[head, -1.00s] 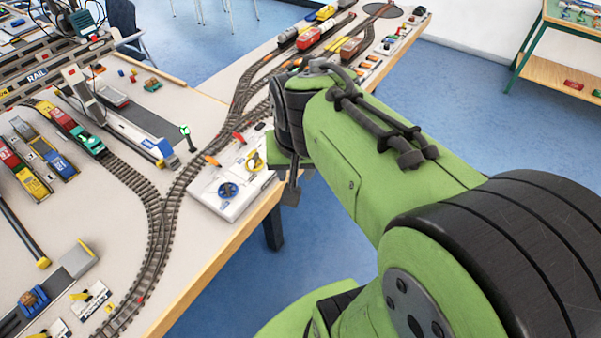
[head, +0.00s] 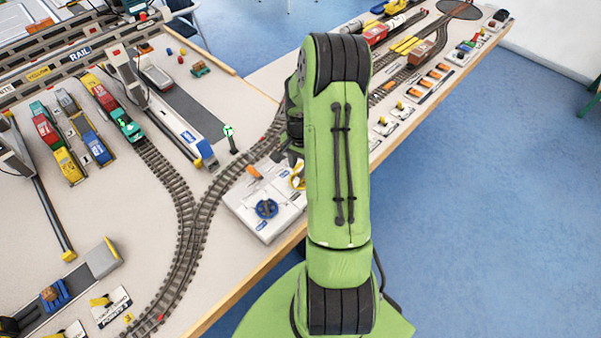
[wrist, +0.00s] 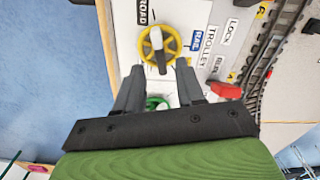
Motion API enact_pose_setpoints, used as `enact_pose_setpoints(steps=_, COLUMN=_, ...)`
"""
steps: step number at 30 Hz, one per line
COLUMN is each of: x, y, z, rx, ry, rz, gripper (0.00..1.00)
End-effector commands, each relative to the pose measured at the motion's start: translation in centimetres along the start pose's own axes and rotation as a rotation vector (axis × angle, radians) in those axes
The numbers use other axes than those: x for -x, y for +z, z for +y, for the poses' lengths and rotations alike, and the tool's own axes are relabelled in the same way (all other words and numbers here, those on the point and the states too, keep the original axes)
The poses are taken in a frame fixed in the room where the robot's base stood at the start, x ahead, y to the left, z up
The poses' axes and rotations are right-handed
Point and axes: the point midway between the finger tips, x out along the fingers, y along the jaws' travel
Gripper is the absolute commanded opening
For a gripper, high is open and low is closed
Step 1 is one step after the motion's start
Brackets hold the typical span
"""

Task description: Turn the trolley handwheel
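In the wrist view the yellow handwheel (wrist: 172,43) lies just beyond my fingertips, beside the labels ROAD, RAIL and TROLLEY. My gripper (wrist: 158,66) is open, with its two dark fingers apart and nothing held between them. I cannot tell whether a finger touches the wheel. In the head view the yellow handwheel (head: 297,180) shows only in part at the edge of my arm. My gripper is mostly hidden behind my green arm there.
A blue handwheel (head: 266,209) sits on the same white panel (head: 252,226). A green ring (wrist: 156,102) shows between my fingers. A red lever (wrist: 225,90) and the rail track (wrist: 265,55) are close on the right. Toy wagons and a gantry crane stand farther left.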

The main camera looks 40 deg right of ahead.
Motion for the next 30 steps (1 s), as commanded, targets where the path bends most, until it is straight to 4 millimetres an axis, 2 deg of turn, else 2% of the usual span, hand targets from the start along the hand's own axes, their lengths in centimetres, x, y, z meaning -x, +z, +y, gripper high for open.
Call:
enact_pose_setpoints(steps=1, x=-1.4, y=0.1, z=0.1, rx=0.000, ry=0.002, rz=-0.004, gripper=0.38)
enact_pose_setpoints(steps=6, x=-3.6, y=0.0, z=0.0, rx=0.001, ry=0.001, rz=-0.001, gripper=0.38)
enact_pose_setpoints(steps=15, x=-4.0, y=0.0, z=0.0, rx=0.001, ry=0.000, rz=0.001, gripper=0.38)
enact_pose_setpoints(steps=23, x=-4.0, y=0.0, z=0.0, rx=0.001, ry=0.000, rz=0.001, gripper=0.00)
enact_pose_setpoints(steps=30, x=-4.0, y=0.0, z=0.0, rx=-0.002, ry=0.000, rz=0.001, gripper=0.00)
